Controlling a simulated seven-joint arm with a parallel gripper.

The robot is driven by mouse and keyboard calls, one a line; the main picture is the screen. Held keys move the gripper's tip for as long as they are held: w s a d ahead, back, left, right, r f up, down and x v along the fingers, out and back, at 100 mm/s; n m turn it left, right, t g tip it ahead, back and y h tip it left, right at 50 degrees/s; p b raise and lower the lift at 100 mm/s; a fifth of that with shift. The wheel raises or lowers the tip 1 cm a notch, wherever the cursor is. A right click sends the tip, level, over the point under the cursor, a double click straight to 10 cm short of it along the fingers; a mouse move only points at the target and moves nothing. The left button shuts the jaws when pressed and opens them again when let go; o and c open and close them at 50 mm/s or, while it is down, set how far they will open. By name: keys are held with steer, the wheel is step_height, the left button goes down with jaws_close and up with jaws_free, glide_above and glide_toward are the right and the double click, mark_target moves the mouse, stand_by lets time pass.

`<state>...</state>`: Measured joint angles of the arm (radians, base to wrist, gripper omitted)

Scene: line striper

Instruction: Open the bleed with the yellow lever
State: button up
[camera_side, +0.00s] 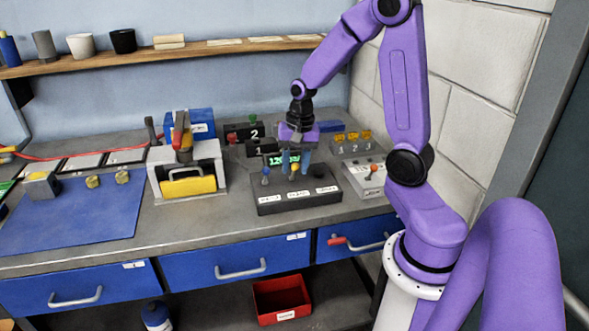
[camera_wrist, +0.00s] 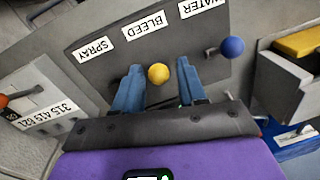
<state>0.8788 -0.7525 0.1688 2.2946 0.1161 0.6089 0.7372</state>
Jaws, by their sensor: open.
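The yellow lever (camera_side: 294,168) stands on a dark control box (camera_side: 290,208) on the bench. In the wrist view its round yellow knob (camera_wrist: 158,73) lies between my two blue fingers, in line with the BLEED label (camera_wrist: 144,26). My gripper (camera_wrist: 160,65) is open, with a gap on each side of the knob. In the side view my gripper (camera_side: 294,158) points down over the box. The lever's shaft is mostly hidden, so I cannot tell its tilt.
A blue-knobbed lever (camera_wrist: 232,46) stands beside the yellow one, near the WATER label (camera_wrist: 202,7). A grey box with an orange-red lever (camera_side: 373,168) is at the right. A grey and yellow device (camera_side: 188,184) stands at the left. A green display is partly hidden behind my gripper.

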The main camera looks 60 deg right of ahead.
steer(key=shift+f, duration=0.9)
jaws_close()
